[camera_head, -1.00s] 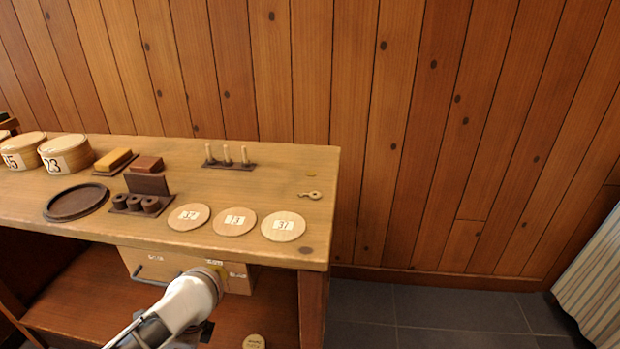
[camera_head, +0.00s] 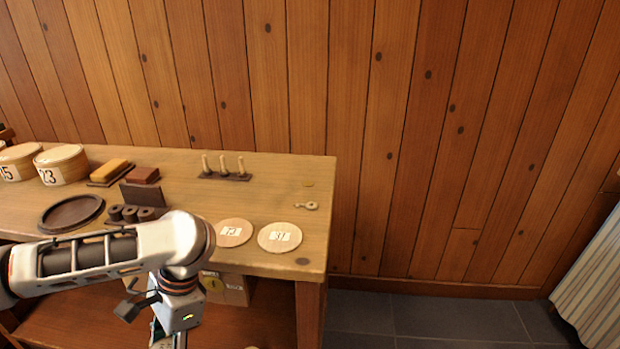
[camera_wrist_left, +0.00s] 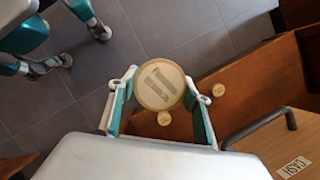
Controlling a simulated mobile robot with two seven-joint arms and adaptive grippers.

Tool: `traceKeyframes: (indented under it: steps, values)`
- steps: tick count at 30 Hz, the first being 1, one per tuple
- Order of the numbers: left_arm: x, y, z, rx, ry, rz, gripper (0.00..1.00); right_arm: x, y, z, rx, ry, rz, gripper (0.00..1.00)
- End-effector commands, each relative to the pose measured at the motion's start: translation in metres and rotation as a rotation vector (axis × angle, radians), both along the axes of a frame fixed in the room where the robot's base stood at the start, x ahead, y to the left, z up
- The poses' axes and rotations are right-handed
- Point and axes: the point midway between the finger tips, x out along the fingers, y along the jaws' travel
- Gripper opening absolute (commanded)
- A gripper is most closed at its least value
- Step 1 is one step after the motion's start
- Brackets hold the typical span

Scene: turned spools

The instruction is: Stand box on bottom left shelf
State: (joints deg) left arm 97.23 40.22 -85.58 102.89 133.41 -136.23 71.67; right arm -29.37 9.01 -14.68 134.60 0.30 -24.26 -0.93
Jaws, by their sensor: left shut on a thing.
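A round wooden box (camera_wrist_left: 160,85) with a pale lid and a dark-marked label sits between the fingers of my left gripper (camera_wrist_left: 161,93), which is shut on it. In the head view my left gripper (camera_head: 170,341) hangs at the bottom edge, in front of the bench; the box cannot be made out there. The bottom shelf (camera_head: 62,318) is a reddish-brown board under the bench top, partly hidden by my left arm. In the wrist view the box is seen beside the wooden shelving (camera_wrist_left: 243,88). My right gripper (camera_wrist_left: 78,43) shows at upper left, its fingers spread and empty.
Two small round pieces lie near the held box, one at the shelving (camera_wrist_left: 218,90). A drawer with a dark handle (camera_wrist_left: 262,127) is at right. The bench top holds numbered discs (camera_head: 280,237), a peg stand (camera_head: 224,176), a dark tray (camera_head: 72,213) and round boxes (camera_head: 61,165). Tiled floor is clear.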

Motion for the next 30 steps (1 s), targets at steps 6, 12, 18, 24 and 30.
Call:
traceKeyframes:
  steps: [6, 12, 18, 24, 30]
  values:
    - [-0.01, -0.014, 0.054, 0.001, -0.008, 0.302, 0.3, -0.001, 0.0, -0.001, 0.001, 0.002, 0.0, 0.4]
    - [-0.02, -0.026, 0.094, -0.001, -0.005, 0.549, 0.3, -0.001, 0.0, 0.0, 0.001, 0.002, 0.0, 0.4]
    - [-0.028, -0.035, 0.122, -0.001, -0.004, 0.725, 0.3, 0.0, 0.0, 0.0, 0.0, 0.0, 0.0, 0.4]
    - [-0.03, -0.037, 0.127, 0.002, -0.001, 0.756, 0.3, 0.001, 0.0, 0.001, 0.0, -0.003, 0.0, 0.4]
    - [-0.03, -0.037, 0.138, -0.003, -0.009, 0.754, 0.3, 0.009, 0.0, 0.014, 0.0, -0.03, 0.0, 0.4]
